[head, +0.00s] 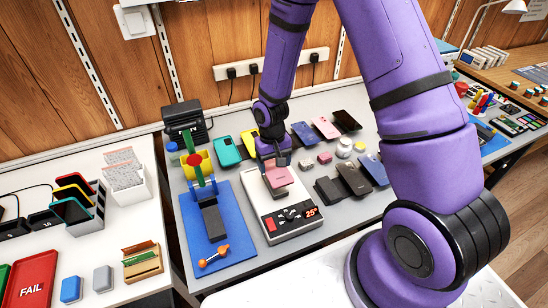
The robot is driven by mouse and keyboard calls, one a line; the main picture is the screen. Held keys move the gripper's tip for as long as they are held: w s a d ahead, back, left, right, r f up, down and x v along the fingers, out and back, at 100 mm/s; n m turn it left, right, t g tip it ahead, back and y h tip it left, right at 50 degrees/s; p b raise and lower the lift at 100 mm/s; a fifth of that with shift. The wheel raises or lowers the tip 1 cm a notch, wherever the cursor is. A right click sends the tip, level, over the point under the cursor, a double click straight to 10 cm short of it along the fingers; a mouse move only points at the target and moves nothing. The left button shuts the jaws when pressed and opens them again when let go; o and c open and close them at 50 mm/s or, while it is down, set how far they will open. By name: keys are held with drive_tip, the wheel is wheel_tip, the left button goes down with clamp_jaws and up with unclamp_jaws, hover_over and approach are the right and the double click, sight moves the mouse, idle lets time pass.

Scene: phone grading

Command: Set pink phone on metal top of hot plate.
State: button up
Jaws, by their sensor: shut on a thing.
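My gripper (275,163) is shut on the pink phone from above. The fingertips are small and partly hidden here. I cannot tell whether the phone touches the metal top. Another pink phone (326,128) lies farther back on the bench.
A blue mat (231,245) with a clamp stand lies left of the hot plate. Dark phones (353,178) lie close on its right. Teal (227,152) and yellow phones lie behind. Small pink blocks (307,164) and a white jar (344,147) stand right of my gripper.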

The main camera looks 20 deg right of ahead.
drive_tip(key=shift+f, duration=2.3)
drive_tip(key=shift+f, duration=0.4)
idle(0.4)
drive_tip(key=o, duration=1)
drive_tip(key=shift+r, duration=0.65)
drive_tip(key=shift+r, duration=3.45)
drive_tip(key=shift+r, duration=0.1)
